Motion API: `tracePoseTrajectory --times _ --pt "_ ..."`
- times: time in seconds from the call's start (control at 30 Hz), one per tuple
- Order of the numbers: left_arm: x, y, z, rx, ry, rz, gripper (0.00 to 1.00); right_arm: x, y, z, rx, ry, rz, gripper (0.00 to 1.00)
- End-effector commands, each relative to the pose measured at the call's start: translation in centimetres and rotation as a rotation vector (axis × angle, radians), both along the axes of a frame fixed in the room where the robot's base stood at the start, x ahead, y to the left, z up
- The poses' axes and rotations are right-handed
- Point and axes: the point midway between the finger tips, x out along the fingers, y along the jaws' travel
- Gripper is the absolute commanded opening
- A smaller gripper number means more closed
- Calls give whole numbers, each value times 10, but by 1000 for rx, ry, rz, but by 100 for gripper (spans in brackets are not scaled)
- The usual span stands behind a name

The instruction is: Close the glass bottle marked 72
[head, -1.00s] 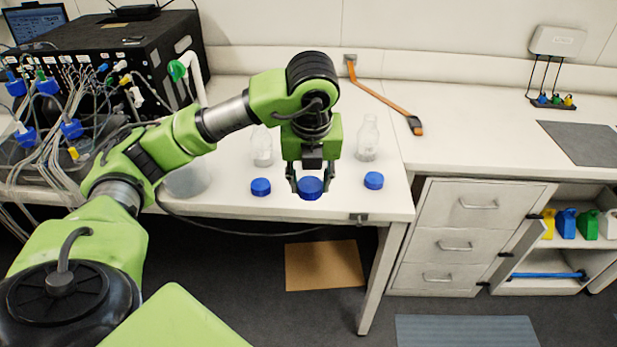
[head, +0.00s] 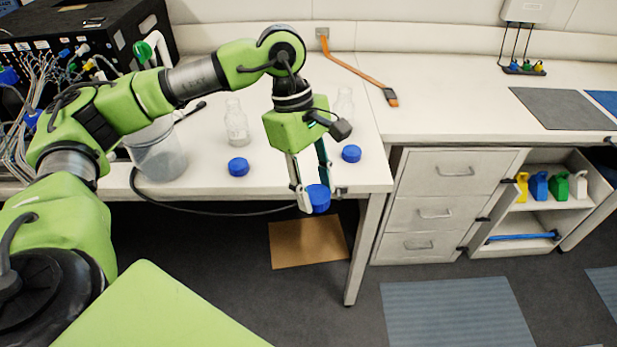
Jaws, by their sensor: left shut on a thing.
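My left gripper (head: 312,200) is shut on a blue cap (head: 317,197), which it holds at the front edge of the white table. Two more blue caps lie on the table, one on the left (head: 238,167) and one on the right (head: 351,153). A clear glass bottle (head: 237,124) stands uncapped behind the left cap. Another clear glass bottle (head: 344,104) stands behind my gripper, partly hidden by it. I cannot read any number on the bottles. My right gripper is not in view.
A clear plastic container (head: 158,152) stands left on the table (head: 215,194). A black box with many cables (head: 85,52) is at the back left. An orange-handled tool (head: 358,70) lies behind. Drawers (head: 437,213) stand at the right.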

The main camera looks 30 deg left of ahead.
Motion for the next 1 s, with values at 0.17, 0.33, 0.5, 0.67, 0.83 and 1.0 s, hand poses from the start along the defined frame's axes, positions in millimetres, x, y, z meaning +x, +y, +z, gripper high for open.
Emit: tracePoseTrajectory --times 0.17,0.33,0.5,0.67,0.83,1.0 --pt "-9 -14 3 3 -2 -491 25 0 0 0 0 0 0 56" --pt "-19 -22 6 5 -1 -935 25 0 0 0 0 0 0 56" --pt "-26 -27 8 4 -2 -1241 25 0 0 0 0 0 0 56" --pt "-29 -29 9 2 -3 -1366 25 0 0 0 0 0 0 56" --pt "-29 -29 8 0 -3 -1381 25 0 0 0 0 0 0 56" --pt "-29 -29 8 0 -3 -1379 25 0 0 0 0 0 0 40"
